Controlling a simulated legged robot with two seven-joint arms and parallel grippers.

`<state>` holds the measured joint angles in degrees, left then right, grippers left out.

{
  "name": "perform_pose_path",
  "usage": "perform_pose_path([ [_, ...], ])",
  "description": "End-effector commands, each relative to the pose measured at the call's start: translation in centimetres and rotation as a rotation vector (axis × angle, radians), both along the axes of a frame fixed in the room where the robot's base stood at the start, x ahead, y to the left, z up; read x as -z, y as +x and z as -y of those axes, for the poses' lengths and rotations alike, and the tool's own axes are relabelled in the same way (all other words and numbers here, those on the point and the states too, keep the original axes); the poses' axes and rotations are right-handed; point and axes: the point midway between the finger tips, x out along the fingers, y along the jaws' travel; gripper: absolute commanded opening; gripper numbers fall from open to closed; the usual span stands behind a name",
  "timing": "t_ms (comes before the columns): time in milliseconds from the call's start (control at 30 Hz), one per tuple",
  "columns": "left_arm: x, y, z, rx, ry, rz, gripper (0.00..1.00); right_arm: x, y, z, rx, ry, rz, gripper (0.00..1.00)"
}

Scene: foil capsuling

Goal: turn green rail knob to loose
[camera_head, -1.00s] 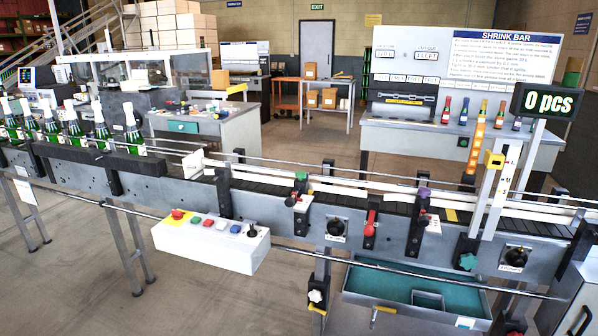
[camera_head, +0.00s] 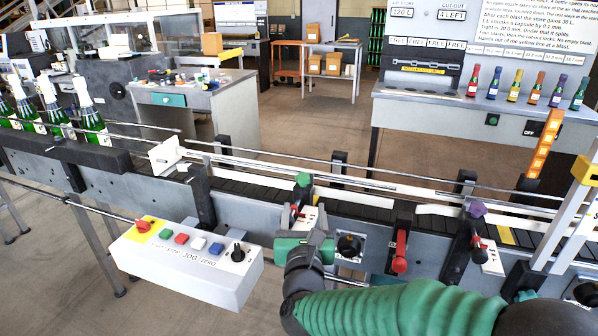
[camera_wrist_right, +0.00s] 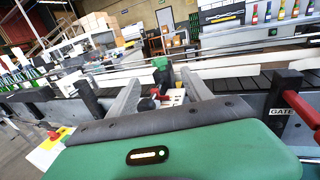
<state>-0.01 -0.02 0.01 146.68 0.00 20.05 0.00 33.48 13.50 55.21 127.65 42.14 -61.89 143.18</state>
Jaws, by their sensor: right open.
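The green rail knob (camera_head: 303,180) tops a dark bracket on the near side of the conveyor in the head view. It also shows in the right wrist view (camera_wrist_right: 160,64), at the far end of the gap between my fingers. My right gripper (camera_head: 304,212) is open just below and in front of the knob, with its fingers (camera_wrist_right: 160,76) to either side of the bracket. I cannot tell whether the fingers touch the knob. A white label plate and a small red part (camera_wrist_right: 155,94) show between the fingers. My left gripper is out of view.
A purple knob (camera_head: 476,209) and a red handle (camera_head: 400,250) sit right along the conveyor. A white button box (camera_head: 185,262) hangs at left of my right arm. Green bottles (camera_head: 92,122) stand on the belt at left. Black dial (camera_head: 349,246) is close right of the gripper.

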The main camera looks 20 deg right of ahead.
Motion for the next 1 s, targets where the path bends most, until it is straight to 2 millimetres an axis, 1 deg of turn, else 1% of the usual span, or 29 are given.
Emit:
perform_pose_path([
  [67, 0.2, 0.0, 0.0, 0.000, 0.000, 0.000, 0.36, 0.3, 1.4, 0.4, 0.000, 0.003, -0.003, 0.58],
  [200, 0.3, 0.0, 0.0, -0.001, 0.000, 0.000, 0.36, 0.6, 5.0, 1.7, 0.001, 0.007, -0.008, 0.58],
  [400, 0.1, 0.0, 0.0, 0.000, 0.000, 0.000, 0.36, 0.5, 10.1, 3.2, 0.000, 0.004, -0.008, 0.58],
  [500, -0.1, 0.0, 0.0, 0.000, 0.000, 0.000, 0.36, 0.3, 12.3, 3.8, -0.001, 0.002, -0.007, 0.58],
  [600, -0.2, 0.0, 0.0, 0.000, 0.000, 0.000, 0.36, 0.3, 14.1, 4.2, -0.002, 0.000, -0.007, 0.58],
  [700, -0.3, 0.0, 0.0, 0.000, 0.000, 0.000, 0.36, 0.3, 15.2, 4.5, -0.002, -0.002, -0.007, 0.58],
  [800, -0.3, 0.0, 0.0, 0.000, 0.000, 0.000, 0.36, 0.4, 15.7, 4.6, -0.003, -0.003, -0.007, 0.58],
  [1000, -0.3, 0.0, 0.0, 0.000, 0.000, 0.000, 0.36, 0.4, 15.7, 4.7, -0.003, -0.004, -0.007, 0.58],
])
